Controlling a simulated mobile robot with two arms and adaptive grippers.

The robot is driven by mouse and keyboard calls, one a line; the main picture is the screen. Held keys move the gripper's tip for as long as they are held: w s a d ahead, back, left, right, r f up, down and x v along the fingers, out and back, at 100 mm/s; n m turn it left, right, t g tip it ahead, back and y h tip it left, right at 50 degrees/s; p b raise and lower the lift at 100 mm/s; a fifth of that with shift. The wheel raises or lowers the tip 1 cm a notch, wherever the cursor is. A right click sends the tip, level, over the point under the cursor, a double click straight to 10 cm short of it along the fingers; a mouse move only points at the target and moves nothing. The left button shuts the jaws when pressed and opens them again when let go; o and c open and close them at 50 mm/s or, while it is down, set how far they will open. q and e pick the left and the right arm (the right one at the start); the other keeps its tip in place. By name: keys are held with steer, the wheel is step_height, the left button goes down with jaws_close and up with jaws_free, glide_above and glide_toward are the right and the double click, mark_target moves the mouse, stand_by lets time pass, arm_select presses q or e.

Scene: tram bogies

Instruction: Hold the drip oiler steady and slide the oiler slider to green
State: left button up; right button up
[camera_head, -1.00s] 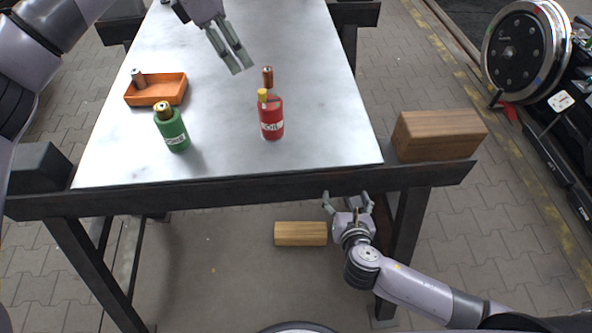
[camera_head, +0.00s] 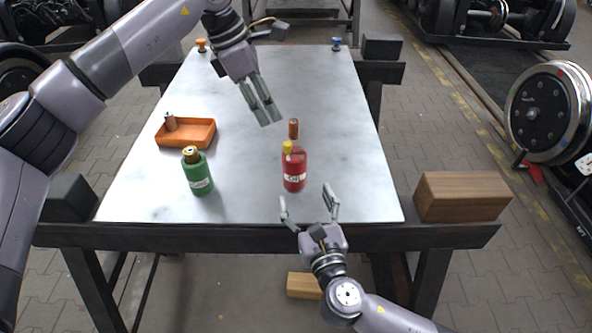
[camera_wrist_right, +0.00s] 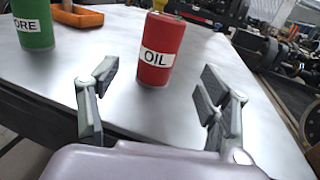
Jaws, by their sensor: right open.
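A red can labelled OIL (camera_head: 294,172) stands upright on the table, with a yellow top (camera_head: 287,147). A copper-brown cylinder (camera_head: 293,128) shows just behind it; I cannot tell whether they are joined. The can also shows in the right wrist view (camera_wrist_right: 161,50), ahead of and between the fingers. My right gripper (camera_head: 306,194) is open and empty at the table's front edge, a short way in front of the can. My left gripper (camera_head: 267,113) hangs above the table, behind and left of the can. Its fingers look close together. No slider or green mark on the can is discernible.
A green can (camera_head: 198,175) stands left of the red one. An orange tray (camera_head: 186,144) holding a small cylinder lies behind it. A wooden block (camera_head: 462,196) sits beyond the table's right edge. An orange knob (camera_head: 201,45) and a blue knob (camera_head: 336,43) are at the back.

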mark_target(287, 143)
steer(key=x, duration=1)
steer(key=shift+w, duration=0.35)
steer(key=c, duration=1.3)
arm_select(q)
steer(key=shift+o, duration=0.6)
arm_select(e)
steer(key=shift+c, duration=0.2)
arm_select(q)
steer(key=shift+o, duration=0.2)
steer(key=shift+s+d+n+y, duration=0.25)
steer(key=shift+s+n, duration=0.25)
steer(key=shift+n, duration=0.3)
steer(key=d+f+n+t, duration=0.1)
steer(key=f+n, duration=0.1)
steer(key=f, duration=0.1)
steer(key=d+f+n+t, duration=0.1)
steer(key=f+n, duration=0.2)
steer(key=w+d+f+n+t+y, duration=0.1)
steer(key=f+n, duration=0.1)
steer(key=f, duration=0.1)
steer(key=shift+d+f+n, duration=0.1)
steer(key=shift+n, duration=0.3)
